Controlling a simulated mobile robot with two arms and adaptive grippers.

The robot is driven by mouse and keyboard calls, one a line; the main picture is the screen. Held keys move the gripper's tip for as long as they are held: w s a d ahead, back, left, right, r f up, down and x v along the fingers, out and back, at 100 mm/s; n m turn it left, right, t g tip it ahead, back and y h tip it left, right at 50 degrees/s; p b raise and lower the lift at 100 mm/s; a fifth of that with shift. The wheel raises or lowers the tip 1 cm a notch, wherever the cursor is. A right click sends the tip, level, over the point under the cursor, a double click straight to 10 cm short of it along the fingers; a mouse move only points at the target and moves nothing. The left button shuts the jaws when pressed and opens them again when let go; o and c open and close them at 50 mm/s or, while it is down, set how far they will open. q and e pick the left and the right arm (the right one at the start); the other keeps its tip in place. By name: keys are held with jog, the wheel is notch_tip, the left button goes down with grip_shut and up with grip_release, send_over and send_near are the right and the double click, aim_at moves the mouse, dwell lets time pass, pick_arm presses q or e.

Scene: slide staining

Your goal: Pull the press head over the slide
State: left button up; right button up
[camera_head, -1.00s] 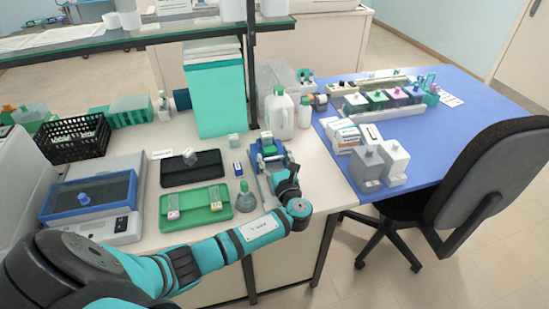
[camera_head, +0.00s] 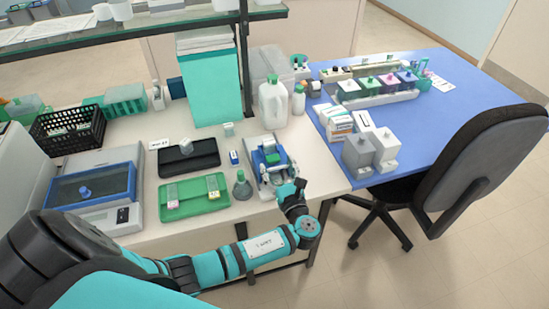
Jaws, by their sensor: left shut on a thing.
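I cannot make out a slide under the head at this size. My right gripper is not in view.
White bottles (camera_head: 273,100) stand behind the press. A blue table (camera_head: 430,115) adjoins on the right.

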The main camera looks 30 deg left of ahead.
pick_arm(q)
jog(key=o, duration=1.4)
jog(key=shift+d, duration=0.35)
jog(key=shift+o, duration=0.2)
jog(key=shift+s, duration=0.1)
jog(key=v, duration=1.2)
